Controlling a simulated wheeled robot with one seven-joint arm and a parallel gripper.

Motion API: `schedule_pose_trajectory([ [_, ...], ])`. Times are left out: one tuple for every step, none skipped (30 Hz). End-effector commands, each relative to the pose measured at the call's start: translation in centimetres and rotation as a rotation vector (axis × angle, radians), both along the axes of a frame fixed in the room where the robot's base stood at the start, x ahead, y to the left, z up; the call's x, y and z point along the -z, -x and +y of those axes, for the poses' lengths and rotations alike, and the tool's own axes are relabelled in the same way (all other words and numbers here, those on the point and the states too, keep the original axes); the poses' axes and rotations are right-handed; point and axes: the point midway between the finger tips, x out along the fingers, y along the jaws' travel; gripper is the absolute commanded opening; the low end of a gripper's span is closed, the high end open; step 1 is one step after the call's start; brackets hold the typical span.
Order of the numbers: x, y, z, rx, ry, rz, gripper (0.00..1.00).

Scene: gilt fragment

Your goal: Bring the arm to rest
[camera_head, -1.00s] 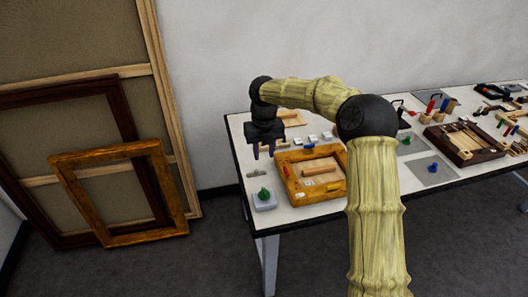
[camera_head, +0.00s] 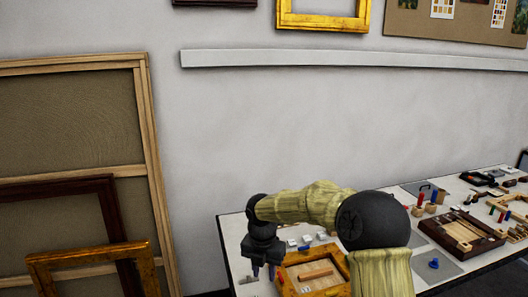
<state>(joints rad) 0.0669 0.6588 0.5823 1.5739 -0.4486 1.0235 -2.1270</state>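My arm reaches up from the lower edge and bends left over the white table (camera_head: 234,232). My gripper (camera_head: 263,272) points down above the table's left end, just left of a gilt frame piece (camera_head: 333,290). Two dark fingers show with a gap between them, and I see nothing held there. The fingertips are small and close to the lower part of the picture. My forearm and elbow hide part of the table behind them.
The gilt frame piece holds a wooden block (camera_head: 315,274). A dark wooden tray (camera_head: 462,233), a blue knob (camera_head: 434,263) and several small tools lie to the right. Large frames (camera_head: 95,262) lean on the wall at left. A pale rail (camera_head: 350,58) runs along the wall.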

Motion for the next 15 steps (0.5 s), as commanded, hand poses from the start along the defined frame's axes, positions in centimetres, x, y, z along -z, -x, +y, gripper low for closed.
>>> schedule_pose_trajectory([
  [-0.1, 0.9, -0.6, 0.098, 0.004, -0.009, 0.33],
  [-0.1, 1.4, -1.0, 0.162, 0.003, -0.011, 0.33],
  [-0.1, 2.1, -1.4, 0.248, 0.000, -0.018, 0.33],
  [-0.1, 2.6, -1.8, 0.314, -0.001, -0.022, 0.33],
  [0.0, 3.1, -2.2, 0.378, -0.004, -0.027, 0.33],
  [0.0, 3.8, -2.7, 0.468, -0.007, -0.033, 0.33],
  [0.0, 4.3, -3.1, 0.535, -0.010, -0.038, 0.33],
  [0.0, 4.8, -3.5, 0.603, -0.015, -0.044, 0.33],
  [0.0, 5.5, -4.1, 0.696, -0.020, -0.049, 0.33],
  [0.0, 6.0, -4.5, 0.764, -0.025, -0.054, 0.33],
  [0.0, 6.6, -5.0, 0.834, -0.030, -0.061, 0.33],
  [0.0, 7.3, -5.6, 0.928, -0.038, -0.067, 0.33],
  [0.0, 7.9, -6.0, 0.999, -0.043, -0.071, 0.33],
  [0.0, 8.4, -6.5, 1.071, -0.052, -0.077, 0.33],
  [0.0, 9.2, -7.1, 1.167, -0.061, -0.083, 0.33],
])
